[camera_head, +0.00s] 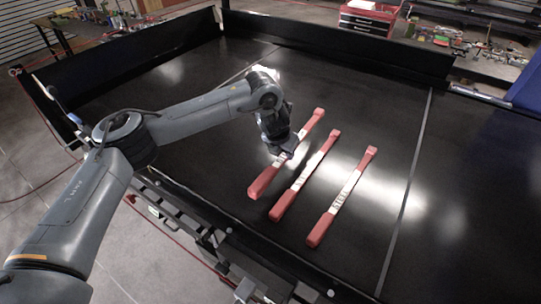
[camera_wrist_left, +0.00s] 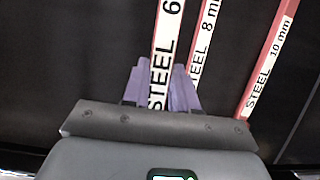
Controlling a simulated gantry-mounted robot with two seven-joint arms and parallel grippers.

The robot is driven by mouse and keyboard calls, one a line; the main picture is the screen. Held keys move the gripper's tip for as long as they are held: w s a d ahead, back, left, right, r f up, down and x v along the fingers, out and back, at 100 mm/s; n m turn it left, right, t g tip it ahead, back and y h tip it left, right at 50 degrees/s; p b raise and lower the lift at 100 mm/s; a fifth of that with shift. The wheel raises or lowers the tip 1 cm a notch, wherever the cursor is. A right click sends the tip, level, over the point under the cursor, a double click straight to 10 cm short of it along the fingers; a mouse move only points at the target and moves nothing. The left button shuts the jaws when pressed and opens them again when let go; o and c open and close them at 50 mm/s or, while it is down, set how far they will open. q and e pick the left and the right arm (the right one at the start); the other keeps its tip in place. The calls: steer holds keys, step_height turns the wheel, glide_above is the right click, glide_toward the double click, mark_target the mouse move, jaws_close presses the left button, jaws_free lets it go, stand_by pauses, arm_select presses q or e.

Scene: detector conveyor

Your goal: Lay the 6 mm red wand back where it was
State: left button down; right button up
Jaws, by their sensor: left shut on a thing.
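The 6 mm red wand (camera_head: 263,183) has a white label and runs diagonally over the black conveyor belt (camera_head: 370,110), leftmost of three wands. My left gripper (camera_head: 284,156) is shut on its middle. In the left wrist view the purple fingers (camera_wrist_left: 160,68) close around the labelled part of the wand (camera_wrist_left: 166,30), and the "6" shows beyond them. Its label looks larger than the others there, so it appears raised above the belt; the height is unclear. The gripper hides part of the wand's middle. My right gripper is out of view.
The 8 mm wand (camera_head: 304,176) lies close to the right of the held one. The 10 mm wand (camera_head: 342,197) lies further right. Black side walls (camera_head: 340,40) border the belt at the back and left. The belt behind the wands is clear.

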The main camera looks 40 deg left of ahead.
arm_select(q)
steer(key=a+f, duration=0.1)
steer(key=a, duration=0.1)
steer(key=a+f+p, duration=0.1)
steer(key=a, duration=0.1)
steer(key=a+f, duration=0.1)
steer(key=a, duration=0.1)
steer(key=shift+a+f, duration=0.1)
steer(key=shift+f, duration=0.2)
step_height(320, 180, down, 3)
steer(key=shift+f+p, duration=0.2)
steer(key=shift+p, duration=0.75)
steer(key=shift+f, duration=0.35)
steer(key=c, duration=0.9)
jaws_free()
steer(key=shift+f, duration=0.1)
